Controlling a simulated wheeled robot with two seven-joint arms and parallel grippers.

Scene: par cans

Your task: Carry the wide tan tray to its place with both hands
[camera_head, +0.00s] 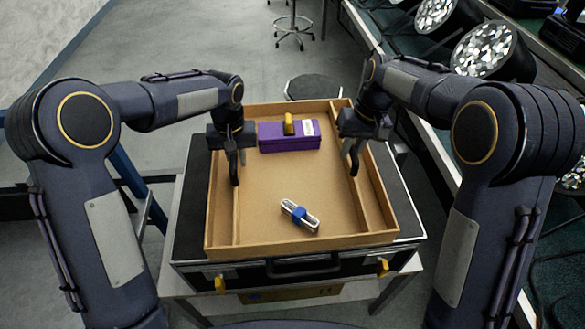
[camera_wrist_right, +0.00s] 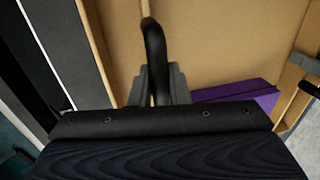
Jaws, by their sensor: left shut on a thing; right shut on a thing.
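The wide tan tray (camera_head: 262,205) lies over a black case, with a thin inner rail along its left and right sides. I cannot tell whether it touches the case. My left gripper (camera_head: 235,168) is shut on the tray's left inner rail. My right gripper (camera_head: 354,160) is shut on the right inner rail. The right wrist view shows a dark finger (camera_wrist_right: 154,55) over the rail and the tray floor (camera_wrist_right: 225,40). In the tray are a purple box (camera_head: 285,141) with a yellow handle and a silver-and-blue item (camera_head: 300,216).
The black case (camera_head: 188,215) has yellow latches and stands on a pale table (camera_head: 345,297). A round dark stool (camera_head: 314,87) stands just beyond the tray. Stage lights (camera_head: 485,50) line the right side. Grey floor (camera_head: 200,45) is open at the far left.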

